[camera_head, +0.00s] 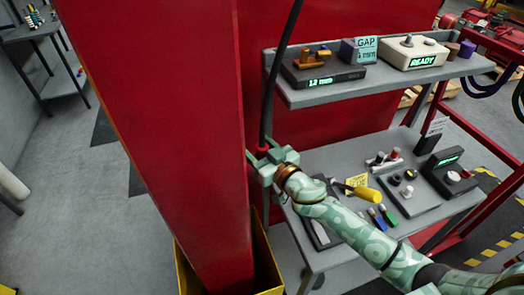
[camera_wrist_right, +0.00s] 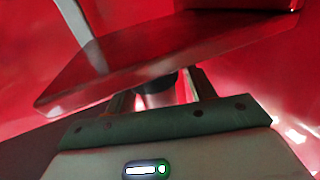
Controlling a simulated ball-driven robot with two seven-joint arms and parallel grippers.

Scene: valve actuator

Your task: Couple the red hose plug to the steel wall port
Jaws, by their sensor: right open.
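My right gripper (camera_head: 264,160) is open beside the tall red wall, at the lower end of a black hose (camera_head: 268,100). A small red piece, probably the red hose plug (camera_head: 262,148), shows at the hose's end, right at the gripper; whether the fingers touch it cannot be told. In the right wrist view a grey cylinder with a dark collar (camera_wrist_right: 158,92) stands between the parted fingers, partly hidden under a reddish reflecting plate (camera_wrist_right: 150,55). I cannot tell whether this cylinder is the steel wall port; the port is not clearly seen in the head view. My left gripper is out of view.
A grey shelf (camera_head: 390,82) with instruments stands to the right. Below it, a grey bench (camera_head: 340,158) holds tools, a yellow-handled one (camera_head: 367,194) close to my right arm. A yellow bin (camera_head: 262,262) sits at the wall's foot.

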